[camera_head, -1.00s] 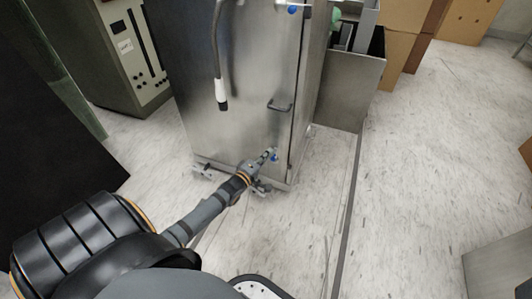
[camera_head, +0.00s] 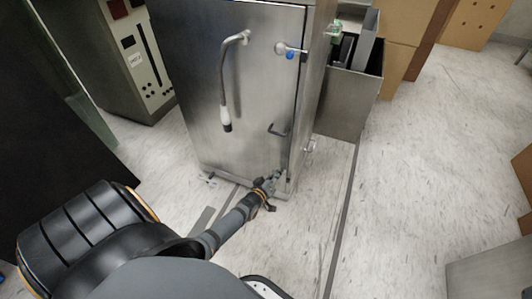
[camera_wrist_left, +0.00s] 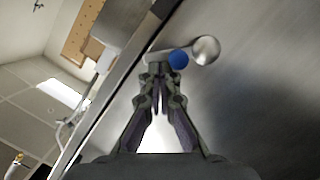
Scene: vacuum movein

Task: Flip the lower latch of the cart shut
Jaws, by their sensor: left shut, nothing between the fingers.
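The steel cart (camera_head: 265,100) stands upright in the middle of the head view. Its lower latch (camera_wrist_left: 206,50), a silver round knob with a blue round part beside it, shows in the left wrist view near the cart's edge seam. In the head view this latch is mostly hidden by my left gripper (camera_head: 277,177), low at the cart's right front edge. In the left wrist view the left gripper's fingertips (camera_wrist_left: 158,76) are together and empty, right beside the latch's lever; I cannot tell whether they touch. My right gripper is not in view.
The upper latch (camera_head: 281,48) sits high near the same edge. A grey cabinet (camera_head: 130,60) stands left, a metal bin (camera_head: 345,105) right.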

